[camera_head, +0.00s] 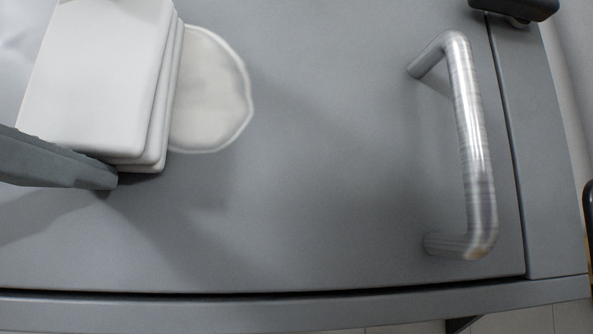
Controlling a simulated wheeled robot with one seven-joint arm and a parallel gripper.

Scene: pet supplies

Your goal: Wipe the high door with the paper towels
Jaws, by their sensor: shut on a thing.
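The grey door (310,150) fills most of the view, with a silver bar handle (470,140) on its right side. A stack of white folded paper towels (95,75) is at the upper left, in front of the door. My gripper (105,177) comes in from the left edge and is shut on the towels at their lower edge; only one dark grey finger shows clearly. A pale, rounded stain (215,95) on the door shows just right of the towels, which hide its left part. I cannot tell whether the towels touch the door.
The handle stands out from the door. A grey frame (550,150) runs along the right, and a dark gap and ledge (250,310) run below the door. A black fitting (515,8) is at the top right. The door between stain and handle is clear.

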